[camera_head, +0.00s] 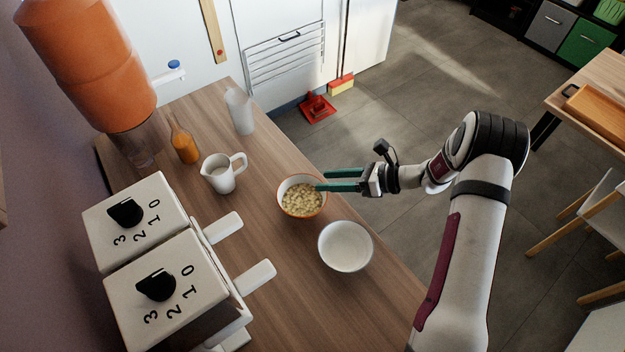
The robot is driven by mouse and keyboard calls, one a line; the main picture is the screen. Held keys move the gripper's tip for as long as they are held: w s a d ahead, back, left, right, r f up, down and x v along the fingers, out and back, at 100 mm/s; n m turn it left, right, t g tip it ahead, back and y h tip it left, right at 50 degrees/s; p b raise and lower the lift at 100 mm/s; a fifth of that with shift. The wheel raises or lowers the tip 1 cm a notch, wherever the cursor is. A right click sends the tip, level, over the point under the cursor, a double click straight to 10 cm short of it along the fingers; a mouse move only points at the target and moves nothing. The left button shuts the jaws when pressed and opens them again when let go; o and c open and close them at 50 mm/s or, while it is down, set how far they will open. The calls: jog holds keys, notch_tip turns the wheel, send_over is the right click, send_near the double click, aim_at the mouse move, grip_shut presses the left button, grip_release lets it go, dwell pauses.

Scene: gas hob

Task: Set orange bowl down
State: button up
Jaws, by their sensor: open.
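The orange bowl (301,213) stands on the wooden counter, upright, with pale food pieces inside and a white inner wall. My gripper (333,180) is to the right of the bowl, with its two green fingers spread apart and pointing left. The nearer finger's tip is at the bowl's right rim in the picture; I cannot tell whether it touches. The farther finger's tip is behind the bowl's far right side. Nothing is held between the fingers.
A white bowl (345,247) stands close in front of the orange bowl. The counter's right edge runs under my gripper.

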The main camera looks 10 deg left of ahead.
jog(key=w+v, duration=0.1)
jog(key=v, duration=0.5)
jog(key=s+a+r+n+g+h, duration=0.2)
jog(key=s+r+n+g+h, duration=0.15)
jog(key=s+r+n, duration=0.75)
jog(key=s+d+r+n+h, duration=0.1)
jog(key=s+n+h, duration=0.1)
jog(key=s, duration=0.4)
jog(key=s+d+r+n+t+h, duration=0.1)
jog(key=s+d+r+n+h, duration=0.1)
jog(key=s, duration=0.5)
jog(key=s+d+r+n+t+h, duration=0.1)
jog(key=s+d+n+h, duration=0.1)
jog(key=s+h, duration=0.2)
jog(key=s, duration=0.2)
jog(key=shift+s+d+r+n, duration=0.25)
jog(key=shift+s+r+n, duration=0.05)
jog(key=shift+s, duration=0.05)
